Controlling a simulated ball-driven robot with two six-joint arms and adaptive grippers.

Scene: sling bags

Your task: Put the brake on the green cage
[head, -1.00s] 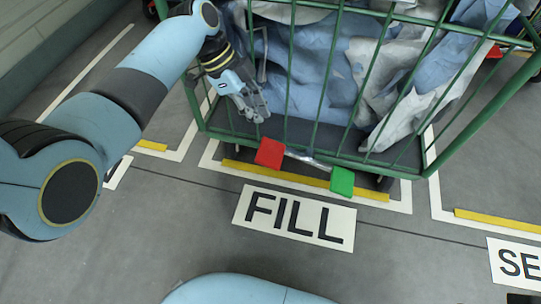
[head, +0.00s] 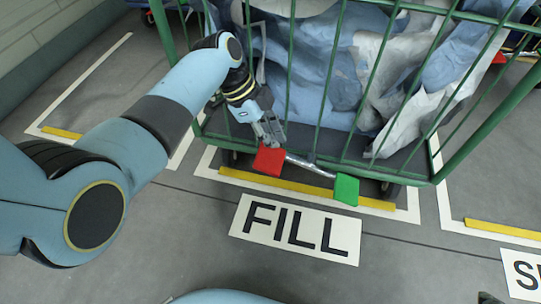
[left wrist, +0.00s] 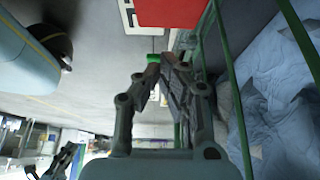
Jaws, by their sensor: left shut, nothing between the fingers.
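The green cage (head: 318,136) stands in the FILL bay, holding blue and pale bags (head: 320,60). At its bottom front edge is a metal bar (head: 312,166) with a red pedal (head: 269,160) at its left end and a green pedal (head: 346,189) at its right end. My left gripper (head: 272,137) is shut and empty, just above the red pedal; I cannot tell whether it touches. In the left wrist view the red pedal (left wrist: 170,12) is large beyond the fingers (left wrist: 160,72), and the green pedal (left wrist: 153,58) shows small.
A yellow floor strip (head: 300,194) and white lines mark the bay under the cage front. A white FILL sign (head: 296,228) lies on the floor before it. Another sign (head: 525,272) is at the right. The grey floor in front is clear.

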